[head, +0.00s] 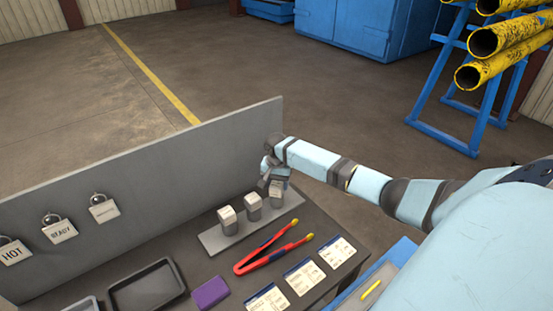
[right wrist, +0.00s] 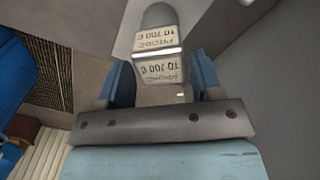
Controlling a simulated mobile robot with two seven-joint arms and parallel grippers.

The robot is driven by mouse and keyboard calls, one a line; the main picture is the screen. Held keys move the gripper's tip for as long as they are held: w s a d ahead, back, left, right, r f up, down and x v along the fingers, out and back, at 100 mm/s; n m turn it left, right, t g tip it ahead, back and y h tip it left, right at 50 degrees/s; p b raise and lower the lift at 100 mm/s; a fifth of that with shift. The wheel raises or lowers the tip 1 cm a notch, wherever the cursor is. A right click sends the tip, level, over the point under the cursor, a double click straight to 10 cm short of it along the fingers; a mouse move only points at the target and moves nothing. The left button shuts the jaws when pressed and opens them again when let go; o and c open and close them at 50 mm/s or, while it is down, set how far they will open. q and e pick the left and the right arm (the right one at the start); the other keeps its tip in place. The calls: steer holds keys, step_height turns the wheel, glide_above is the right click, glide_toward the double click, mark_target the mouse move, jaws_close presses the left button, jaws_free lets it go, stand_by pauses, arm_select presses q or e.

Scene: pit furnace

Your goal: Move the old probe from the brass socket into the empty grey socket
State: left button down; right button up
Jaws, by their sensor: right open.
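I cannot make out the old probe, the brass socket or the empty grey socket in either view. My right gripper (head: 274,174) is above the far right end of a grey strip on the bench, close to the rightmost of three upright grey blocks (head: 276,193). In the right wrist view the right gripper (right wrist: 160,80) is open. A grey round-topped block with printed labels (right wrist: 158,42) shows between and beyond its fingers; whether they touch it I cannot tell. My left gripper is not in view.
The bench holds the grey strip (head: 213,241), red tongs (head: 262,255), a purple block (head: 210,292), a dark tray (head: 148,292) and printed cards (head: 304,276). An upright grey panel (head: 150,190) with hanging tags borders the back. Yellow pipes (head: 505,40) on a blue rack stand farther right.

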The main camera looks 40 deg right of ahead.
steer(key=shift+r+p, duration=0.5)
steer(key=shift+r, duration=3.9)
